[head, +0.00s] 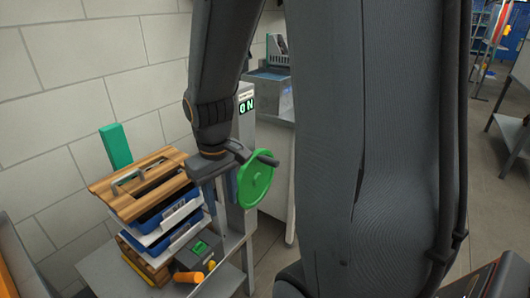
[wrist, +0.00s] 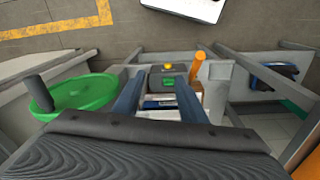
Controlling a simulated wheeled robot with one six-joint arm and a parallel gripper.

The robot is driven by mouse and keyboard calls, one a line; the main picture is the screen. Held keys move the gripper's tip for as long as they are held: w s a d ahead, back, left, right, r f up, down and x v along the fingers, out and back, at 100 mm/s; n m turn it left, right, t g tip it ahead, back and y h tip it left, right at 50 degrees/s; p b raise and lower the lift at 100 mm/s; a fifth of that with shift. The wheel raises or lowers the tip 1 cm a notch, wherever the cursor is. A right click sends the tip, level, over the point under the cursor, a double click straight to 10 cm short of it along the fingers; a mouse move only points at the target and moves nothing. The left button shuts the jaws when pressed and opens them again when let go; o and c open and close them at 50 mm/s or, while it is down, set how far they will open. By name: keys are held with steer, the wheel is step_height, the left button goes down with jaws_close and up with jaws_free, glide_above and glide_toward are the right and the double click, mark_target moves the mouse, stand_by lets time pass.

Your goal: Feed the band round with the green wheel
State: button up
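The green wheel (head: 256,180) stands on edge beside the grey post, with a dark crank handle (head: 267,158) sticking out near its top. In the wrist view the green wheel (wrist: 85,93) lies to the left, its dark handle (wrist: 40,92) at the rim. My gripper (wrist: 160,82) points down with its two blue fingers apart and nothing between them. It is beside the wheel, apart from the handle. A lit "ON" sign (head: 246,105) is on the post above the wheel. I cannot make out the band.
A grey box with a green display (head: 200,247) and an orange cylinder (head: 189,277) are below. A green block (head: 116,146) stands behind.

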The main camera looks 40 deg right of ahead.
steer(key=w+d+r+n+h+p, duration=0.1)
steer(key=w+d+r, duration=0.2)
steer(key=d, duration=0.2)
steer(key=w+d+r+p, duration=0.2)
steer(key=w+d, duration=0.1)
steer(key=d, duration=0.2)
steer(key=n+p, duration=0.1)
steer(key=n, duration=0.1)
glide_toward(267, 158)
steer(key=f, duration=0.1)
steer(key=shift+h, duration=0.3)
steer(key=shift+w+d+f+p, duration=0.15)
steer(key=shift+f+p, duration=0.15)
steer(key=shift+f, duration=0.95)
steer(key=shift+d+f+p, duration=0.2)
steer(key=shift+f+p, duration=0.05)
steer(key=shift+f, duration=1.05)
steer(key=shift+w+d+f+p, duration=0.15)
steer(key=shift+f+p, duration=0.15)
steer(key=shift+f, duration=0.95)
steer(key=shift+s, duration=0.1)
jaws_close()
